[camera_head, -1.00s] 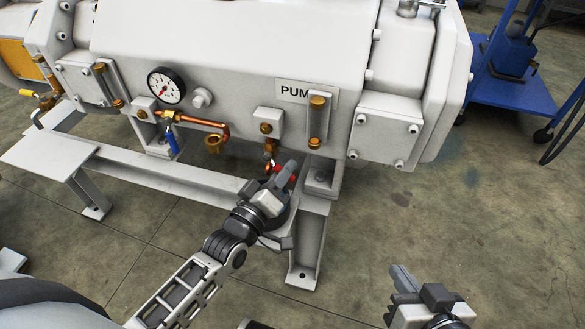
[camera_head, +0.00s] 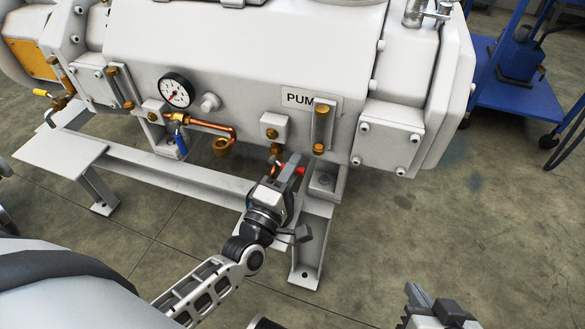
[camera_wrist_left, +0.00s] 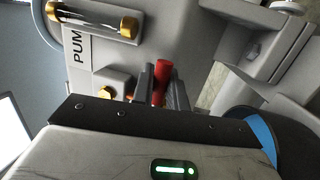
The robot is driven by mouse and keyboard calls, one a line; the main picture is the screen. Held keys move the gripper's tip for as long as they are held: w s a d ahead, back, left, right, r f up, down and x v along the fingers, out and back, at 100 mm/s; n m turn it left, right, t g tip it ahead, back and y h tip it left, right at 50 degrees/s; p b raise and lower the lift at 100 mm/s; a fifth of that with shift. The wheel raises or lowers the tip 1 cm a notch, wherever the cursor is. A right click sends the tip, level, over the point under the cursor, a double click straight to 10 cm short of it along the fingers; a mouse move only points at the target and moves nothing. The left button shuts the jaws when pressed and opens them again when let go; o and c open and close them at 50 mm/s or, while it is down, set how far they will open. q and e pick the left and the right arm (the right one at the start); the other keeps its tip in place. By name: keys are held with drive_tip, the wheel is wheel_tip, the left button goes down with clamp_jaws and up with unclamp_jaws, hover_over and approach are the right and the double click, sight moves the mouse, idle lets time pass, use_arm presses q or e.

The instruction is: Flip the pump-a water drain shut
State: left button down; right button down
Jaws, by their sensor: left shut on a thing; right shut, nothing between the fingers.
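The pump (camera_head: 235,55) is a large pale grey machine with a partly hidden "PUMP" label (camera_head: 300,98). A red-handled drain valve (camera_head: 300,169) hangs below it on a brass fitting. My left gripper (camera_head: 287,170) is at this valve and shut on the red handle. In the left wrist view the red handle (camera_wrist_left: 161,80) stands between the two grey fingers. The fingers hide part of the handle and most of the valve body. My right gripper (camera_head: 420,300) is at the bottom right over the floor, shut and empty, partly out of frame.
A pressure gauge (camera_head: 175,91) and a blue-handled valve (camera_head: 181,144) are left of the drain. A yellow-handled valve (camera_head: 41,93) is at the far left. The grey frame (camera_head: 165,180) runs below the pump. A blue cart (camera_head: 515,100) stands right; the floor at right is clear.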

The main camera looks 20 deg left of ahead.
use_arm(q)
drive_tip(key=shift+r, duration=0.1)
use_arm(e)
drive_tip(key=shift+s, duration=0.1)
use_arm(q)
drive_tip(key=c, duration=1.4)
unclamp_jaws()
drive_tip(key=shift+c, duration=0.2)
use_arm(e)
drive_tip(key=shift+f, duration=0.1)
